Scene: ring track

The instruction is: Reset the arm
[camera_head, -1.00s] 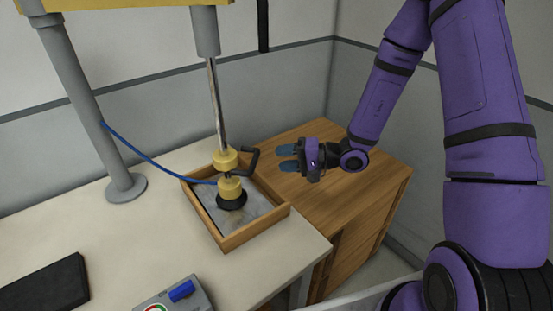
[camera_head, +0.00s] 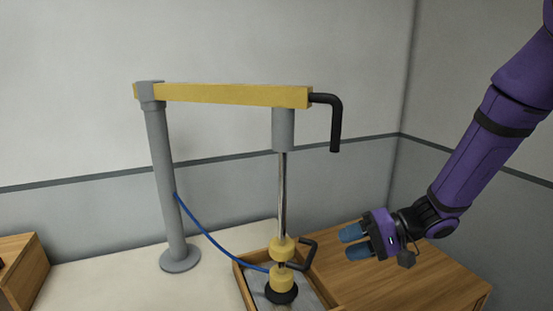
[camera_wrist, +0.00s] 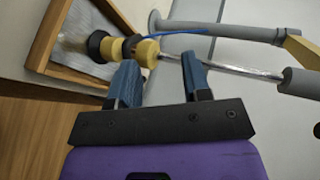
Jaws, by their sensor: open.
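My gripper (camera_head: 352,240) is at the end of my purple arm, right of the yellow and grey lifting fixture in the head view. Its two blue fingers are apart with nothing between them. In the wrist view, the gripper (camera_wrist: 160,82) points toward the fixture's rod and yellow collars (camera_wrist: 130,50), which lie beyond the fingertips. I cannot tell the exact gap, but the gripper looks clear of the black handle (camera_head: 304,254).
The fixture has a grey post (camera_head: 164,185), a yellow beam (camera_head: 225,95) with a black hook, and a blue hose (camera_head: 212,242). A wooden tray (camera_head: 245,287) surrounds the rod's black foot. A wooden cabinet (camera_head: 425,275) stands below my gripper. Grey walls close the back and right.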

